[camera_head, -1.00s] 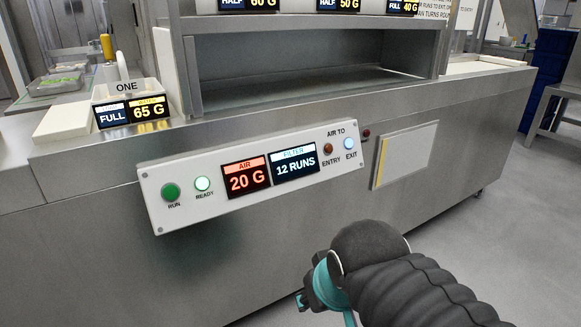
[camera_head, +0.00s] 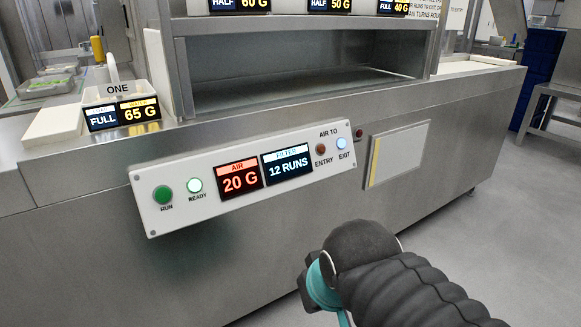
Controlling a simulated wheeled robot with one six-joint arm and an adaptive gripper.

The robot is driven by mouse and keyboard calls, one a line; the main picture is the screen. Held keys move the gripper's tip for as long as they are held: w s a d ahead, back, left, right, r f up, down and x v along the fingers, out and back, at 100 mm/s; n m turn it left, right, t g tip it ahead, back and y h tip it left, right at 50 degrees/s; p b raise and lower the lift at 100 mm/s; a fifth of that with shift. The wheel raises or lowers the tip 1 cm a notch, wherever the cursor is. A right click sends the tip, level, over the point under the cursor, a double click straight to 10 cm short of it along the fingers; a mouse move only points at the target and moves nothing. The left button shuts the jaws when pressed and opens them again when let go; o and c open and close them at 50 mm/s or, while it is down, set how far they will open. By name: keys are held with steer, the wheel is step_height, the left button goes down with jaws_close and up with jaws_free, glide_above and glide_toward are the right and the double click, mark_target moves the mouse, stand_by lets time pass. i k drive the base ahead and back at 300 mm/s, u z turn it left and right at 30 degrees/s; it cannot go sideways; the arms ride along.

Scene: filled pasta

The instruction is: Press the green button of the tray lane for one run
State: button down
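The green button (camera_head: 162,195), labelled RUN, sits at the left end of a white control panel (camera_head: 237,205) on the steel front of the machine. Under AIR TO, the EXIT light (camera_head: 341,143) is bright and the ENTRY light (camera_head: 321,149) is dull brown. My gripper (camera_head: 312,287) is low and to the right, below the panel and apart from it. Its fingers are mostly hidden behind my wrist.
A box marked ONE (camera_head: 117,89), with a sign reading FULL 65 G, stands on the ledge at upper left. An open steel bay (camera_head: 270,92) is above the panel. A blank plate (camera_head: 398,155) is right of it. Clear floor (camera_head: 470,255) lies to the right.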

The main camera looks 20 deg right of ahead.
mark_target(162, 194)
steer(key=u, duration=2.05)
steer(key=k, duration=0.6)
steer(key=z, duration=1)
